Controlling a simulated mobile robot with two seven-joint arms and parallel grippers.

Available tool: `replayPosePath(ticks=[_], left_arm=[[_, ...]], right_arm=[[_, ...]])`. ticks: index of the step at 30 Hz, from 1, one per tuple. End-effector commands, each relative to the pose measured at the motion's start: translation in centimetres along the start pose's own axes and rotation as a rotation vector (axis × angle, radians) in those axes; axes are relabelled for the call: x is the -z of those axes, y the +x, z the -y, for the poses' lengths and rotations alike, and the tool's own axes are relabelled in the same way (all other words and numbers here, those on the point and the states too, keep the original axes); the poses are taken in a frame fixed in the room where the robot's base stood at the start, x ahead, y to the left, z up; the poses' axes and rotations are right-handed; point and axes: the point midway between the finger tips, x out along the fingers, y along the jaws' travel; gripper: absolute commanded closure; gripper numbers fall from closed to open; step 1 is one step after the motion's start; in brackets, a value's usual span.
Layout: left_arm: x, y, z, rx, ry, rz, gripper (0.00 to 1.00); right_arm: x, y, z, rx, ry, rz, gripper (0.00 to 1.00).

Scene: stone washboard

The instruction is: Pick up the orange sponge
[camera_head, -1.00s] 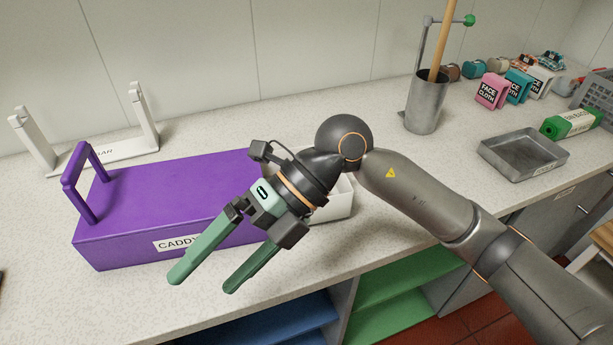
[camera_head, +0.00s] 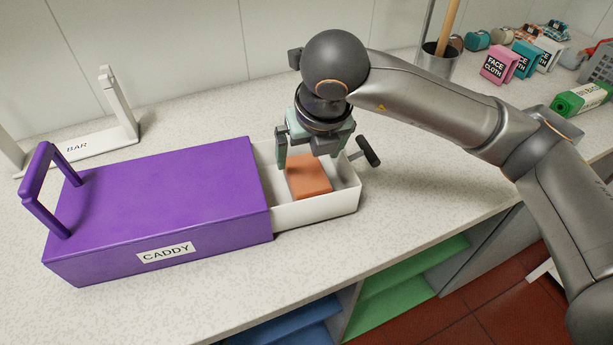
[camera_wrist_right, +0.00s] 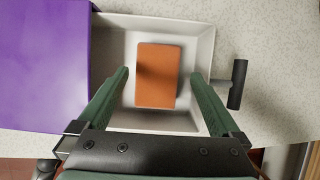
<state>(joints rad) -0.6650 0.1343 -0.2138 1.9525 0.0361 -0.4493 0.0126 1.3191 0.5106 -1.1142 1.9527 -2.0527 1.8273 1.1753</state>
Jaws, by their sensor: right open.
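The orange sponge (camera_head: 309,177) is a flat rectangular block lying in the white drawer (camera_head: 318,210) that stands pulled out of the purple caddy (camera_head: 160,200). In the right wrist view the sponge (camera_wrist_right: 157,76) lies flat between the two green fingers, with gaps on both sides. My left gripper is not in view.
The drawer has a dark handle (camera_head: 369,152) on its right end. The caddy has an upright purple handle (camera_head: 42,190) at left. A white bar stand (camera_head: 75,150) is behind it. The front counter is clear.

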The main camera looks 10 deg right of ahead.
Motion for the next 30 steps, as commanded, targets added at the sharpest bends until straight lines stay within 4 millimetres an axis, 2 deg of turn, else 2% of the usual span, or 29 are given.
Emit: replayPosePath(ticks=[6,15,23,30], left_arm=[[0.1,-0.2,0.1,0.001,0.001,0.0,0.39],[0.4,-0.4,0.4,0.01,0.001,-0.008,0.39],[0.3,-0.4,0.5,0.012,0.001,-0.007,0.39],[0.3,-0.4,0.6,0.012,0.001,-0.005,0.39]], right_arm=[[0.0,1.7,-0.1,-0.001,-0.001,-0.002,0.0],[-0.2,5.8,-0.3,-0.002,-0.001,-0.002,0.0],[-0.2,6.2,-0.3,-0.003,-0.002,0.0,0.0],[-0.2,6.1,-0.3,-0.003,-0.002,0.0,0.25]])
